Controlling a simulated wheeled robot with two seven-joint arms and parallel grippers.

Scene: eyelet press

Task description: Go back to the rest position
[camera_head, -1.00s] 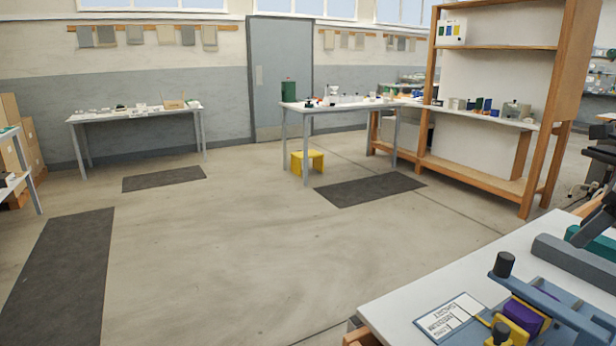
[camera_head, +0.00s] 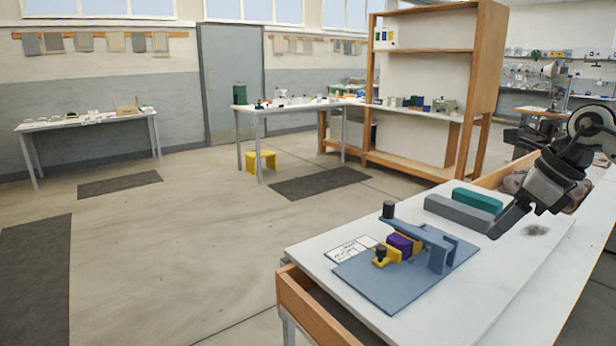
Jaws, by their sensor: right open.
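My right gripper (camera_head: 508,222) comes in from the right on my dark grey and black arm. It is empty and hangs over the right part of the white-topped workbench (camera_head: 530,262), close to the end of a grey bar. The eyelet press, a blue-grey plate (camera_head: 402,290) with a blue lever (camera_head: 422,230), a black knob and yellow clamps, sits on the bench to its left. A purple block (camera_head: 400,242) sits between the yellow parts. My left gripper is out of view.
A grey bar (camera_head: 460,213) and a green bar (camera_head: 477,199) lie behind the press. A printed card (camera_head: 350,249) lies beside the plate. A wooden shelf unit (camera_head: 488,70), a table (camera_head: 270,107) and a yellow stool (camera_head: 261,161) stand farther back. The floor at left is open.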

